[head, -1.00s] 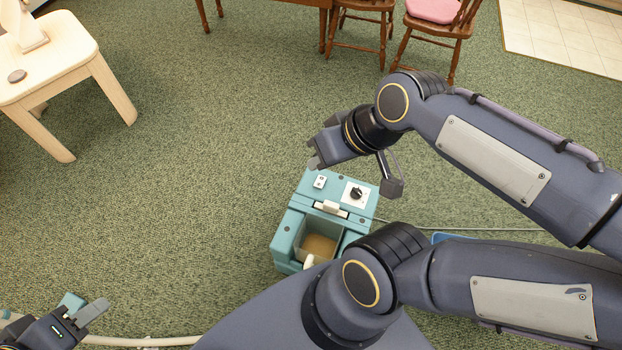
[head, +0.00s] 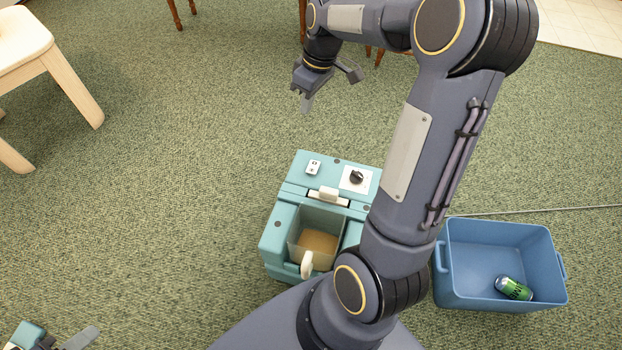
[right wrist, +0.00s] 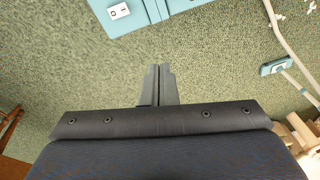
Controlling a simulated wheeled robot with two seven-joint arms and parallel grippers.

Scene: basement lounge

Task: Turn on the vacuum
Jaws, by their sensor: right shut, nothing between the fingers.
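The teal vacuum (head: 272,236) stands on the carpet below the middle of the head view. Its top has a small white rocker switch (head: 313,167), a black dial (head: 357,177) on a white plate, and a pale latch. The switch also shows at the top of the right wrist view (right wrist: 119,11); its position is too small to tell. My right gripper (head: 306,104) is shut and empty, beyond the vacuum's far edge and apart from the switch. My left gripper (head: 78,339) is partly in view at the bottom left, beside a teal piece; its jaw state is unclear.
A blue bin (head: 460,290) with a green can (head: 514,288) stands right of the vacuum. A grey cord (head: 540,210) runs right across the carpet. The carpet left of the vacuum is clear.

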